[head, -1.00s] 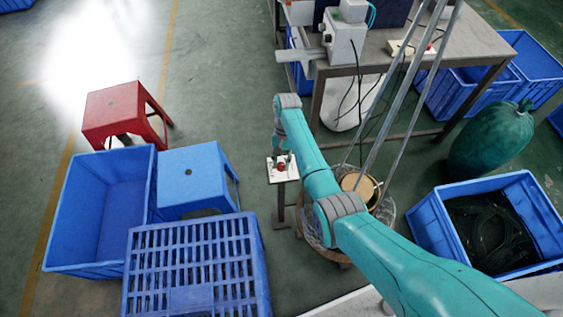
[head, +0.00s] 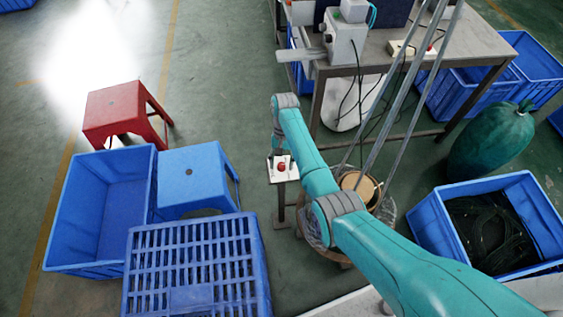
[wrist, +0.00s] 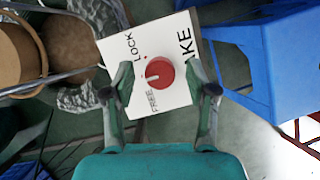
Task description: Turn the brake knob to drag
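The brake knob (wrist: 160,73) is a round red knob on a white square panel (wrist: 178,32). In the wrist view I read "LOCK", "FREE" and the letters "KE" on the panel; no "DRAG" label is readable. A small pale mark on the knob points left, roughly towards "FREE". In the head view the knob (head: 281,167) and its panel (head: 290,175) sit on a post. My gripper (wrist: 158,74) is open and empty, one finger on each side of the knob, with gaps between. The fingers are mostly hidden in the head view.
A blue stool (head: 195,175), blue crates (head: 195,230) and a red stool (head: 115,110) stand left of the post. A round wooden-topped drum (head: 360,186) with metal rods stands close on its right. A workbench (head: 375,55) is behind.

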